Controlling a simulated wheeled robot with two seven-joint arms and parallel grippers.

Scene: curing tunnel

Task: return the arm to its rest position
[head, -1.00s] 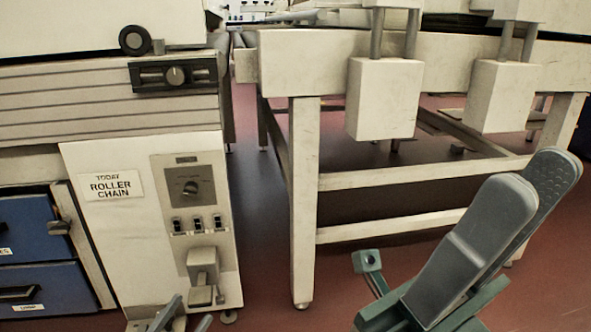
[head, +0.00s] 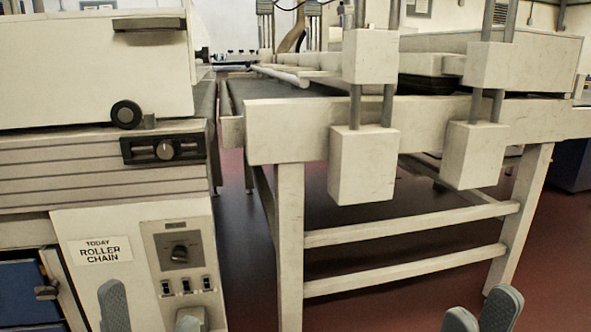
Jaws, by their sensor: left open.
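My right gripper (head: 481,311) shows at the bottom right as two grey fingertips close together, over the red floor. The gap between them cannot be judged from this angle. Nothing is seen held in either gripper. Both arms are out of frame below.
A white machine with a "Today Roller Chain" label (head: 100,250) and blue drawers (head: 28,294) stands at left. A pale conveyor frame (head: 290,230) with hanging blocks (head: 362,165) stands at centre and right. Red floor (head: 375,280) shows under and before it.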

